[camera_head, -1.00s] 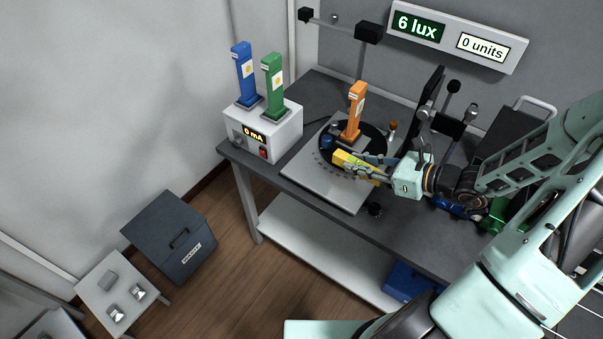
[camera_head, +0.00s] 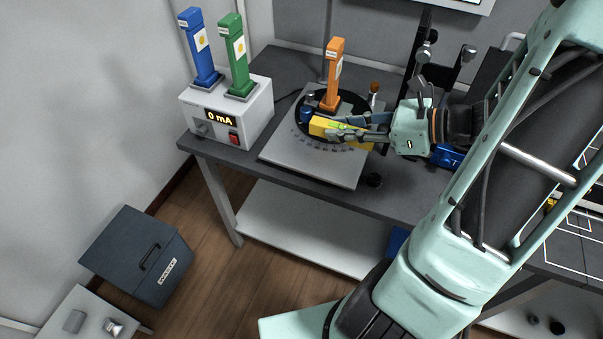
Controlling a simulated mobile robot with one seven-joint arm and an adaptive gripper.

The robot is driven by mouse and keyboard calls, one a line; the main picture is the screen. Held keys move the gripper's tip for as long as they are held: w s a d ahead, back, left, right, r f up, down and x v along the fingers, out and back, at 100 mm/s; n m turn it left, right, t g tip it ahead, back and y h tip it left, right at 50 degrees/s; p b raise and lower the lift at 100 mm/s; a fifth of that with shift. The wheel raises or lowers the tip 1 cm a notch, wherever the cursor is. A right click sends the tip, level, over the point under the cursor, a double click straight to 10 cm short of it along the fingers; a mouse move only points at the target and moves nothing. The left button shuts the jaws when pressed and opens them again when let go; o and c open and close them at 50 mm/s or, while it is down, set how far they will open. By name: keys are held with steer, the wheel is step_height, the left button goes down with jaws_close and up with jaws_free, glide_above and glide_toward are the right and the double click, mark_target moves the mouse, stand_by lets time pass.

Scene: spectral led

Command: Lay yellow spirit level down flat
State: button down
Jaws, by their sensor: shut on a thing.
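The yellow spirit level (camera_head: 322,128) is a short yellow bar with a small green vial patch. It lies roughly level, close over the front part of the black round turntable on the grey plate. My gripper (camera_head: 345,128) reaches in from the right and is shut on the yellow spirit level, with fingers along its sides. The fingers hide part of the bar, and I cannot tell whether its underside touches the turntable or plate.
An orange post (camera_head: 335,75) stands on the turntable (camera_head: 353,102) just behind the level. A small blue part (camera_head: 306,115) is beside its left end. A white meter box (camera_head: 228,112) carries blue and green posts. The grey plate (camera_head: 300,165) is bare in front.

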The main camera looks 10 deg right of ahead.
steer(key=s+r+b, duration=0.1)
steer(key=s+b, duration=0.4)
steer(key=s, duration=0.1)
steer(key=b, duration=0.3)
glide_above(302, 160)
steer(key=f, duration=0.8)
steer(key=shift+s+d+f, duration=0.25)
steer(key=shift+d+f, duration=0.05)
steer(key=shift+f, duration=0.05)
steer(key=shift+w+a+f+b, duration=0.2)
steer(key=shift+f+b, duration=0.2)
steer(key=shift+f, duration=0.6)
steer(key=shift+w+a+f+b, duration=0.15)
steer(key=shift+f+b, duration=0.2)
steer(key=shift+f, duration=0.65)
steer(key=shift+d, duration=0.1)
steer(key=shift+f, duration=0.2)
steer(key=c, duration=1.7)
jaws_free()
steer(key=shift+c, duration=0.2)
